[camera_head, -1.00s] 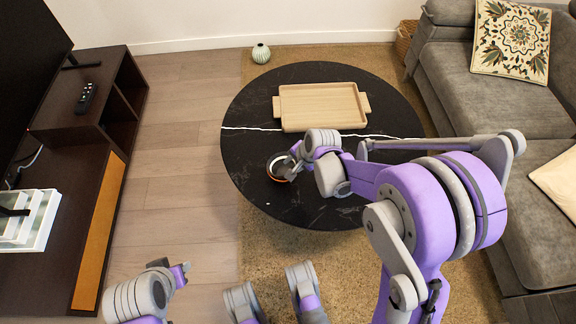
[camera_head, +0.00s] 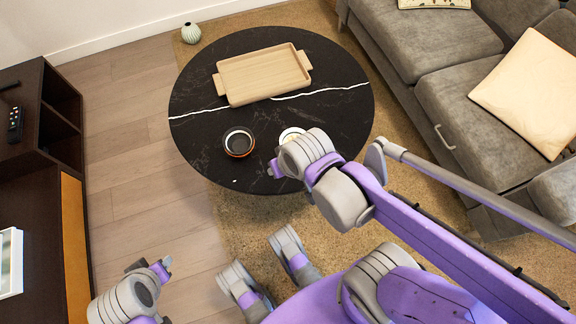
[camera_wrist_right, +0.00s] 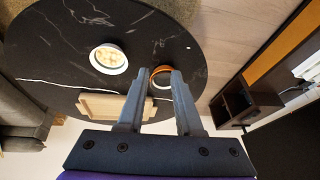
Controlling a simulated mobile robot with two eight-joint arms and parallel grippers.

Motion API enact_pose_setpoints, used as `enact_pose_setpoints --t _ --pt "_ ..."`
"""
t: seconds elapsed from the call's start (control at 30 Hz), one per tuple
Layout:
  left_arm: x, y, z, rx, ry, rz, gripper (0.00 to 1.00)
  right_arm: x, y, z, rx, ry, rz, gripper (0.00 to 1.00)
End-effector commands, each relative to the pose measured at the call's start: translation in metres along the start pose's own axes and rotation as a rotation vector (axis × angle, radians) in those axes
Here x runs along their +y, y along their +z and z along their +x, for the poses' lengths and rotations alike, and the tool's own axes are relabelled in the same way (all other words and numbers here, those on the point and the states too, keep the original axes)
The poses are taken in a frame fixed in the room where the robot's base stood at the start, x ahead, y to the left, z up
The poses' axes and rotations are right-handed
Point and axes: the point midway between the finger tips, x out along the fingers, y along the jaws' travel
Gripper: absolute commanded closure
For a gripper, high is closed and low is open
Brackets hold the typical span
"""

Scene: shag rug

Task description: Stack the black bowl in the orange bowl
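The black bowl (camera_head: 239,139) sits on the round black table, with the orange bowl (camera_head: 240,154) showing as a band around and below it. It looks nested inside, though its depth cannot be seen. In the right wrist view the orange bowl (camera_wrist_right: 153,71) shows partly behind a finger. My right gripper (camera_head: 276,169) is above the table, right of the bowls and apart from them. Its two fingers are spread and empty in the wrist view (camera_wrist_right: 158,76). My left gripper (camera_head: 163,268) is low at the left, away from the table; its opening is unclear.
A white bowl with pale contents (camera_head: 289,133) stands right of the stacked bowls, partly behind my right gripper. A wooden tray (camera_head: 262,76) lies at the table's back. A sofa (camera_head: 440,75) is at right; a dark cabinet (camera_head: 30,205) is at left.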

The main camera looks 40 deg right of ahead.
Motion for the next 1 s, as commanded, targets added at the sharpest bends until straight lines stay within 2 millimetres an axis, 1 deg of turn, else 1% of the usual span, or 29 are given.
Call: enact_pose_setpoints --t 0.03,0.1,0.2,0.3,0.57,0.67,0.77,0.87,0.97,1.0 --pt "0.000 0.000 0.000 0.000 0.000 0.000 0.63 0.002 0.011 -0.004 0.003 0.006 -0.054 0.66" --pt "0.000 0.000 0.000 0.000 0.000 0.000 0.63 0.004 0.021 -0.008 0.007 0.017 -0.116 0.66" --pt "0.000 0.000 0.000 0.000 0.000 0.000 0.63 0.007 0.029 -0.010 0.011 0.025 -0.173 0.66" --pt "0.000 0.000 0.000 0.000 0.000 0.000 0.63 0.007 0.032 -0.011 0.012 0.029 -0.194 0.66" --pt "0.000 0.000 0.000 0.000 0.000 0.000 0.63 0.007 0.031 -0.011 0.012 0.029 -0.194 0.66" --pt "0.000 -0.002 -0.006 0.002 0.000 0.000 0.63 0.007 0.030 -0.017 0.014 0.028 -0.193 0.66" --pt "0.000 -0.006 -0.020 0.007 0.000 0.000 0.63 0.006 0.026 -0.031 0.019 0.028 -0.193 0.66" --pt "0.000 -0.014 -0.045 0.016 0.000 0.000 0.63 0.004 0.018 -0.056 0.028 0.027 -0.193 0.66" --pt "0.000 -0.026 -0.076 0.028 0.000 0.000 0.63 0.000 0.007 -0.087 0.040 0.026 -0.192 0.66" --pt "0.000 -0.032 -0.089 0.032 0.000 0.000 0.63 -0.001 0.002 -0.100 0.044 0.025 -0.192 0.66"
